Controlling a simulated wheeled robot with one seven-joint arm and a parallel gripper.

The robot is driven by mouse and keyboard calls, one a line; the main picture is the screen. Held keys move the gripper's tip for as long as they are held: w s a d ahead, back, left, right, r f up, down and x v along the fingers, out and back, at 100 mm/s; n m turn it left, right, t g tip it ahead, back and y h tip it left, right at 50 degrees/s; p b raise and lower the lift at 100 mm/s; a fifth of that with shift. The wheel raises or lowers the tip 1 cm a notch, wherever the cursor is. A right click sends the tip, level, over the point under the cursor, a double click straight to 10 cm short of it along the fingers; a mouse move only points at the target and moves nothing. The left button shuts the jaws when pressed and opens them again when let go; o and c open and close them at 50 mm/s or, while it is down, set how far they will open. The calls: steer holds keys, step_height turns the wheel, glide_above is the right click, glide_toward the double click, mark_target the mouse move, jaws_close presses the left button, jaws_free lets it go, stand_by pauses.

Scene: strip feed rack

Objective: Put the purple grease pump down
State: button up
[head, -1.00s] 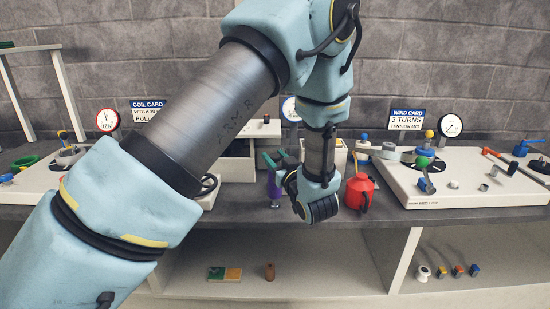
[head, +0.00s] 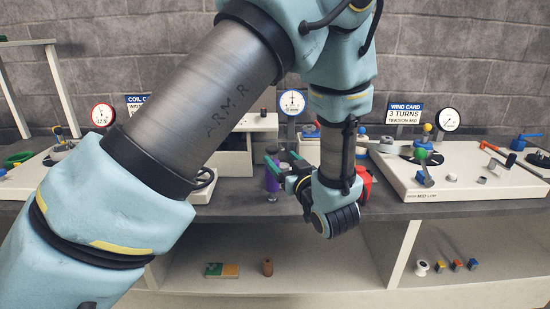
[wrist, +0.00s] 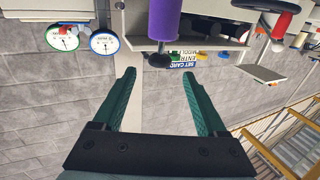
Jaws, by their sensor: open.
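The purple grease pump (head: 271,184) stands upright near the front of the grey bench in the head view, partly hidden by my arm and fingers. Its purple body (wrist: 164,18) also shows at the top of the wrist view, beyond my fingertips. My gripper (head: 284,163) is open, its two green fingers spread apart. In the wrist view the gap between the fingers (wrist: 158,75) is empty, and the pump is outside it. Whether a fingertip touches the pump cannot be told.
A red can (head: 366,184) stands just right of my wrist, mostly hidden by it. A white machine (head: 450,188) with knobs and a lever fills the right of the bench. A shelf (head: 325,272) below holds small parts. A gauge (head: 292,102) stands behind.

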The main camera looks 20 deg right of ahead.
steer(key=s+b, duration=0.1)
steer(key=s, duration=0.4)
steer(key=shift+a, duration=0.15)
steer(key=shift+s, duration=0.1)
